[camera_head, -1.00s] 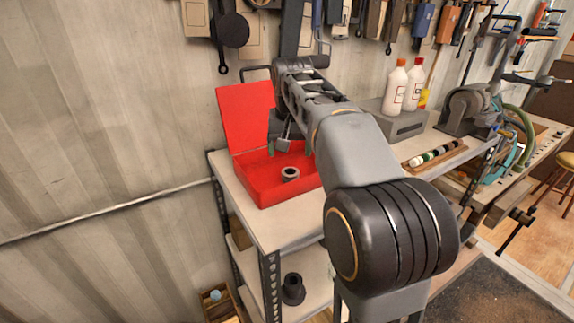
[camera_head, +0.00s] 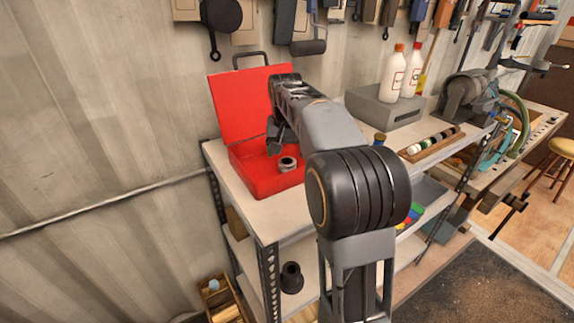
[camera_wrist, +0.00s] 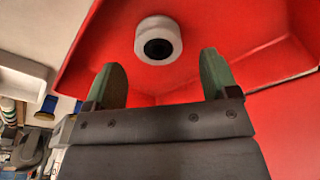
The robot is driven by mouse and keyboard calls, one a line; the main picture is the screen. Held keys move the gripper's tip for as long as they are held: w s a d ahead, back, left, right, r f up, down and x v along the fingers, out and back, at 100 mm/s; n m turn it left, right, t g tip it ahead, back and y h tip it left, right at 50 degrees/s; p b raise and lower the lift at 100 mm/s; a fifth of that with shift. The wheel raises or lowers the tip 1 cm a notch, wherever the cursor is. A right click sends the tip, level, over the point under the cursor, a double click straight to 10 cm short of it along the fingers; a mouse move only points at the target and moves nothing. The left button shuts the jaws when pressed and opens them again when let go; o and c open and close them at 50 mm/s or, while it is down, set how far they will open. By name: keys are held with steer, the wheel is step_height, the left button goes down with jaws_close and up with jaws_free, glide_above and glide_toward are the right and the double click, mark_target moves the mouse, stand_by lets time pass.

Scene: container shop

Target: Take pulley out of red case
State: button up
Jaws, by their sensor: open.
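The red case (camera_head: 262,183) stands open on the shelf top, its lid (camera_head: 238,103) raised at the back. The pulley (camera_head: 287,164), a small grey-white ring with a dark hole, sits inside on the case floor. In the wrist view the pulley (camera_wrist: 158,40) lies ahead of my fingertips, about midway between them, and apart from them. My gripper (camera_wrist: 162,82) is open and empty, with two green-faced fingers. In the head view my gripper (camera_head: 274,146) is over the case, just left of the pulley and partly hidden by my arm.
To the right are a grey box (camera_head: 385,108) with two white bottles (camera_head: 393,75) and a wooden rack (camera_head: 430,146) of small items. Tools hang on the back wall. A dark flanged part (camera_head: 291,278) stands on a lower shelf.

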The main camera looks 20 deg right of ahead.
mark_target(286, 161)
steer(key=shift+w+d+f+p, duration=0.15)
steer(key=shift+f+p, duration=0.15)
steer(key=shift+f, duration=0.9)
steer(key=shift+w+a+f+p, duration=0.1)
steer(key=shift+f+p, duration=0.15)
steer(key=shift+f, duration=0.9)
steer(key=c, duration=0.9)
